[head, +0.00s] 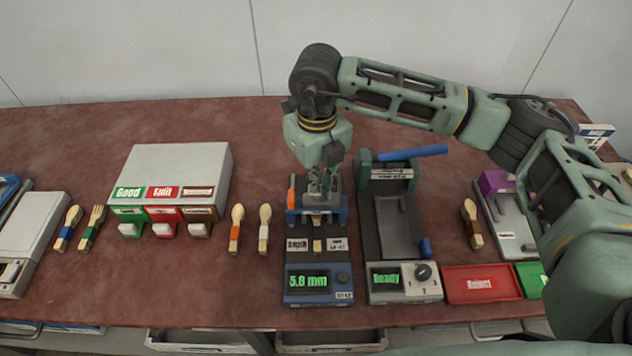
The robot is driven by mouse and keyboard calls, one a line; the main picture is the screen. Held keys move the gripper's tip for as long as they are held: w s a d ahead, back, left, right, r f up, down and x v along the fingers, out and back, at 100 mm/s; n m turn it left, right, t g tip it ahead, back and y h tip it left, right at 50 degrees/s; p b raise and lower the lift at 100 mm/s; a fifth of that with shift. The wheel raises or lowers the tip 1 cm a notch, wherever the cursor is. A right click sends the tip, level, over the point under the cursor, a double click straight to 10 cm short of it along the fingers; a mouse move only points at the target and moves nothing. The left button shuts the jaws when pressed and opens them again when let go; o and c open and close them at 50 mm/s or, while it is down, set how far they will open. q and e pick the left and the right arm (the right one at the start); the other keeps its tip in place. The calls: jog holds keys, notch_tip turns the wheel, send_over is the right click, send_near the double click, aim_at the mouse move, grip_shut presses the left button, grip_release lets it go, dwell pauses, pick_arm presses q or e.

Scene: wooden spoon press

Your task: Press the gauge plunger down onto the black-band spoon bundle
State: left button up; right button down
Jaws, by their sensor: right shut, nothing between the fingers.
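A small piece of pale wood (319,246) shows between the gauge's two labels, below the gripper. It may be part of the spoon bundle; I cannot make out a black band. My left gripper is out of view.
Right of the gauge stands a green press (388,236) with a blue lever and a "Ready" display. A brown-banded bundle (472,222) and a red Reject tray (482,285) lie farther right. Banded bundles (236,228) and a Good/Split sorting box (180,170) stand left.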

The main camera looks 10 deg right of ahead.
jog(key=shift+r+p, duration=1.4)
jog(key=shift+r, duration=1.95)
